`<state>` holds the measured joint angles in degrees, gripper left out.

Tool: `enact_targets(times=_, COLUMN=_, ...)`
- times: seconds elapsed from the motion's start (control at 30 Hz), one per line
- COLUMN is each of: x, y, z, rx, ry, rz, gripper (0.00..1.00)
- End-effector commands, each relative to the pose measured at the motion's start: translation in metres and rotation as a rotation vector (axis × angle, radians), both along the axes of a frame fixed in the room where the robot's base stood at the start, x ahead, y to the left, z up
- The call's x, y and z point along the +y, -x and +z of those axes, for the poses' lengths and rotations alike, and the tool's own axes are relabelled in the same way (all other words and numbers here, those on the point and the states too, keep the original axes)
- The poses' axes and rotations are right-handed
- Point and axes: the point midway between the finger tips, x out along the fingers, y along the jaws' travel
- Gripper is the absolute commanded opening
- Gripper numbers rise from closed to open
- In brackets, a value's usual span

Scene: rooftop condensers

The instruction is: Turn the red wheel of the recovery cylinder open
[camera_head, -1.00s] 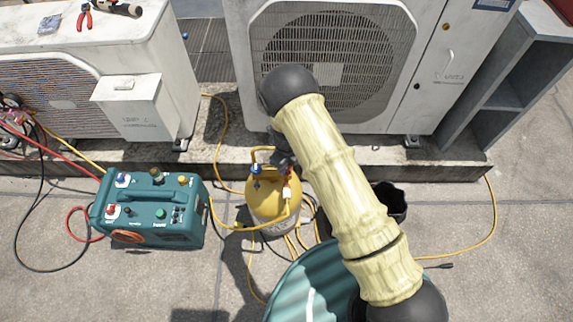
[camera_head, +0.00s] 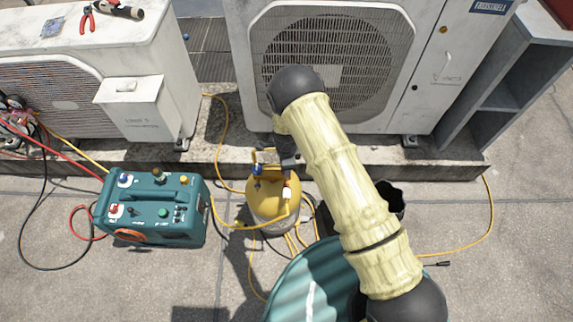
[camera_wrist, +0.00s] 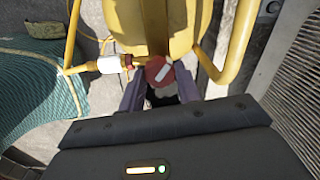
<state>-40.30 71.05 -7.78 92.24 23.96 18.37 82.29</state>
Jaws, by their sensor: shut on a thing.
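The yellow recovery cylinder (camera_head: 274,190) stands upright on the paving in front of the large condenser, and its yellow body and handle bars fill the top of the wrist view (camera_wrist: 190,22). The red wheel (camera_wrist: 155,69), with a white mark on its face, sits between the two fingers of my gripper (camera_wrist: 159,88) in the wrist view. The fingers are shut on it from either side. In the head view my gripper (camera_head: 287,160) is at the cylinder's top and the red wheel is hidden there. A blue valve knob (camera_head: 257,169) shows on the cylinder's left.
A teal recovery machine (camera_head: 152,208) stands at the left with hoses. Yellow hoses loop around the cylinder. A black bucket (camera_head: 391,198) stands right of my arm, a teal ribbed container (camera_head: 305,290) in front. The condenser (camera_head: 330,60) stands close behind.

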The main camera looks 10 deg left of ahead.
Motion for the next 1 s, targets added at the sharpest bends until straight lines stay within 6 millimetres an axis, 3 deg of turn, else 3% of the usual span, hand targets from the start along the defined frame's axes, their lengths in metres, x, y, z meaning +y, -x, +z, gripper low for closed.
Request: enact_targets(times=1.0, x=0.0, y=-0.0003, z=0.0005, rx=0.0, ry=-0.001, rz=0.966, gripper=0.1)
